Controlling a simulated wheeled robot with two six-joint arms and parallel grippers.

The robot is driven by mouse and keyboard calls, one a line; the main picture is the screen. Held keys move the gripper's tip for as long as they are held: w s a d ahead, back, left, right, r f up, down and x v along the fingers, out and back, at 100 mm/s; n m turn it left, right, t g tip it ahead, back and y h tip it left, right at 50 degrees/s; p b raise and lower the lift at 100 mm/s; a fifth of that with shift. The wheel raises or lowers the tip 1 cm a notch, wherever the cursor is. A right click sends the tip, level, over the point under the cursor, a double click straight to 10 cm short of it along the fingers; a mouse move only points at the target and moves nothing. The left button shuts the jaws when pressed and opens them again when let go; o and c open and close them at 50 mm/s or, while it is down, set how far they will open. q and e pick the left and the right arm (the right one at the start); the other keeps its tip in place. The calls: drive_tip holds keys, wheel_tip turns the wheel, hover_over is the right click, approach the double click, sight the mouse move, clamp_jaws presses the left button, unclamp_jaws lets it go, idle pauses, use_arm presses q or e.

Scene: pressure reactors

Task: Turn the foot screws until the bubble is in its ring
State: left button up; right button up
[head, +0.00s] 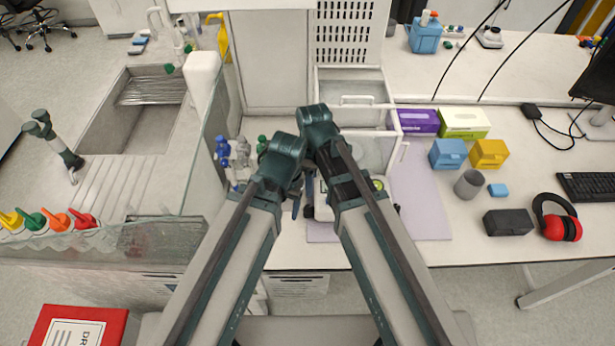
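A pale instrument (324,208) stands on the bench, mostly hidden behind my two arms. A small round yellow-green bubble level (379,184) shows just right of my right arm; the bubble and its ring are too small to make out. A dark knob (309,212) at the instrument's lower left looks like a foot screw. Another dark spot at its right is too small to identify. My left gripper (296,204) shows only as a dark sliver beside the instrument's left side. My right gripper is hidden behind its own arm. Finger openings and any contact cannot be seen.
A clear-walled enclosure (365,86) stands behind the instrument. Bottles with blue caps (222,150) stand close at left, beside the sink (125,140). A lilac mat (425,205) lies at right, largely bare. Beyond it are a grey cup (468,184) and a black box (508,222).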

drive_tip(key=shift+a, duration=0.1)
idle(0.4)
drive_tip(key=n, duration=0.3)
approach(397, 206)
use_arm(q)
wheel_tip(397, 206, down, 14)
drive_tip(key=b, duration=1.4)
use_arm(e)
wheel_tip(397, 206, down, 9)
drive_tip(key=shift+s+r, duration=0.1)
drive_tip(key=shift+r, duration=0.05)
use_arm(q)
drive_tip(key=shift+r, duration=0.1)
use_arm(e)
drive_tip(key=shift+c, duration=0.3)
clamp_jaws()
